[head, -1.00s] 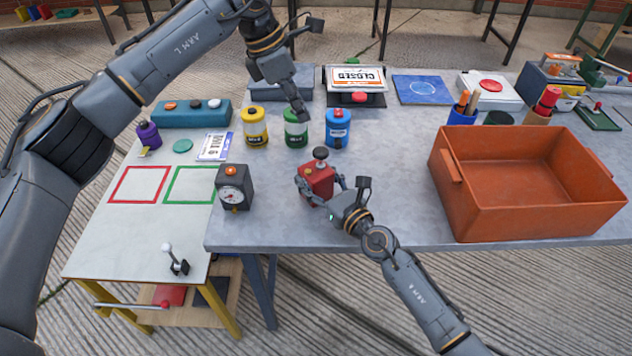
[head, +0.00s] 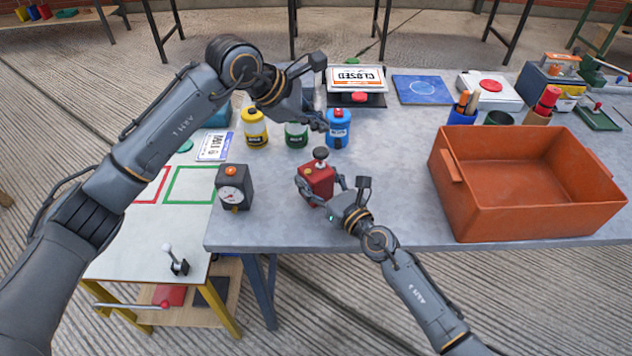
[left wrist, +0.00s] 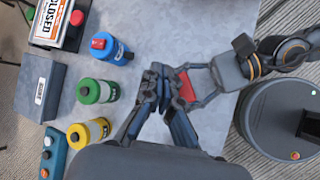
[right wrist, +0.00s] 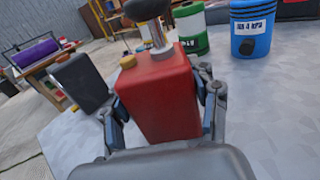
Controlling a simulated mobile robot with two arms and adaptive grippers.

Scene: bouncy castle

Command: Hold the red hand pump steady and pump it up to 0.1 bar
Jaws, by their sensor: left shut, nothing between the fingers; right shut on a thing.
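The red hand pump (head: 318,180) stands on the grey table, with a dark knob on a metal rod on top. My right gripper (head: 325,190) is shut on its body; the right wrist view shows a finger on each side of the red pump (right wrist: 160,95). My left gripper (head: 318,122) is shut and empty, above and behind the pump near the green canister. In the left wrist view, my left gripper's fingers (left wrist: 160,85) are together, partly in front of the red pump (left wrist: 187,88). A dark box with a round gauge (head: 233,187) stands left of the pump.
Yellow (head: 255,128), green (head: 296,134) and blue (head: 338,129) canisters stand in a row behind the pump. A large orange bin (head: 530,210) is at the right. The table between pump and bin is clear. A lower white table (head: 140,240) adjoins at left.

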